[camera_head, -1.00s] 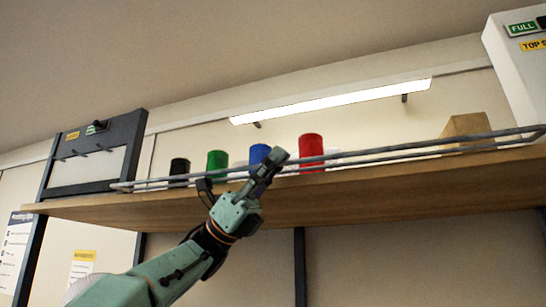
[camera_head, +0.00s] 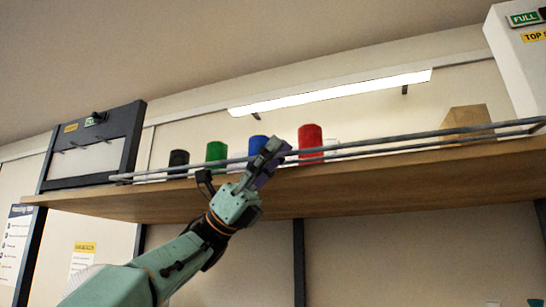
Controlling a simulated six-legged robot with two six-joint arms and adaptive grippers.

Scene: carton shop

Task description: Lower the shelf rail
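The shelf rail (camera_head: 400,143) is a grey wire rail with two bars. It runs along the front of the wooden shelf (camera_head: 370,187), standing above the board's front edge. My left gripper (camera_head: 268,158), on a green arm coming from the lower left, reaches up to the rail in front of the blue cylinder. Its dark fingers look close together and overlap the rail in the picture. I cannot tell whether they hold it or only lie in front of it. My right gripper is not recognisable in view.
Black (camera_head: 178,162), green (camera_head: 216,152), blue (camera_head: 257,143) and red (camera_head: 311,138) cylinders stand behind the rail. A wooden block (camera_head: 466,118) and a white box (camera_head: 518,70) are at right. A dark-framed panel (camera_head: 92,147) stands at left. Dark posts (camera_head: 299,262) run below the shelf.

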